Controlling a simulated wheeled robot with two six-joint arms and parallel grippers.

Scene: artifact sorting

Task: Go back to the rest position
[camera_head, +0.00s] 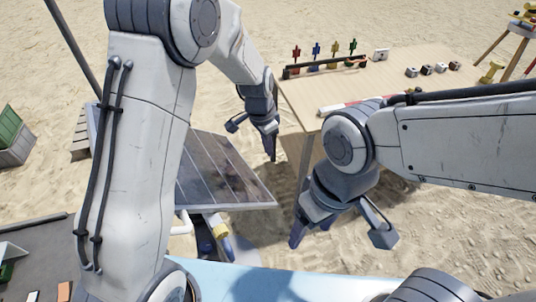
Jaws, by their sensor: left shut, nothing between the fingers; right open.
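My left gripper (270,154) hangs in the air, pointing down, between the dark solar panel and the wooden table. Its fingers are together and hold nothing. My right gripper (313,230) hangs lower and nearer, over the sand just past the pale blue surface (300,284). Its fingers are apart and nothing shows between them. Both grippers are clear of the table top.
A wooden table (415,63) carries a dark rack (325,66) with several coloured pieces, small blocks (427,70) and a red-white bar (350,105). A solar panel (222,170) stands left of centre. A green crate (12,137) is far left. Open sand lies right.

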